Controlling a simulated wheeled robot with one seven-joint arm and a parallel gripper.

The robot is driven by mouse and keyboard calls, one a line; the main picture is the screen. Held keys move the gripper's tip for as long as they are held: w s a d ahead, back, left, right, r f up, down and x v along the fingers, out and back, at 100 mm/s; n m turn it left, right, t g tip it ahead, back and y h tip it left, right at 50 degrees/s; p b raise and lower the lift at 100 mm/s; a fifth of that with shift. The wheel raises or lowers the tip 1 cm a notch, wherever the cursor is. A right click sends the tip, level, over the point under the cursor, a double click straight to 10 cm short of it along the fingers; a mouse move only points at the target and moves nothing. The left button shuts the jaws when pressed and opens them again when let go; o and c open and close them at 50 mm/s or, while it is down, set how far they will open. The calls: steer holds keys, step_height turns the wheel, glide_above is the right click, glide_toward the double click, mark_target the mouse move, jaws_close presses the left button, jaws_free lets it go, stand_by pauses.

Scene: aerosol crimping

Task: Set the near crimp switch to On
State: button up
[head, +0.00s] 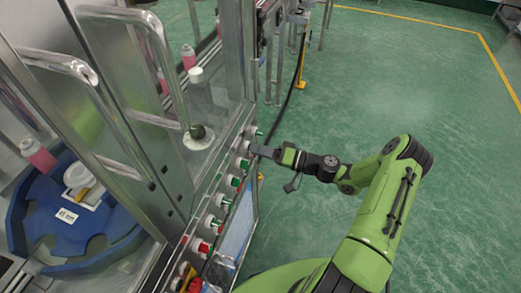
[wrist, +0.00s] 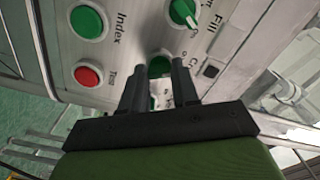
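The panel has a row of switches and buttons. In the wrist view, a green knob (wrist: 160,66) sits beside a label starting "Cr", the rest of which is hidden by a finger. My gripper (wrist: 159,68) points at this knob with its two dark fingers apart, one on each side of it. I cannot tell whether the fingers touch it, and its pointer is not clear. In the head view, my gripper (head: 258,150) reaches the upper part of the panel from the right.
A green switch labelled Fill (wrist: 183,12) is above the knob in the wrist view. A green Index button (wrist: 87,22) and a red button (wrist: 88,75) are to the left. More green controls (head: 233,181) run down the panel. The floor right of my arm is clear.

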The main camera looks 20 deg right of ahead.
jaws_close()
steer(key=shift+m, duration=0.3)
steer(key=m+p, duration=0.2)
steer(key=m, duration=0.9)
steer(key=shift+p, duration=0.3)
steer(key=shift+m, duration=0.3)
steer(key=o, duration=0.9)
jaws_free()
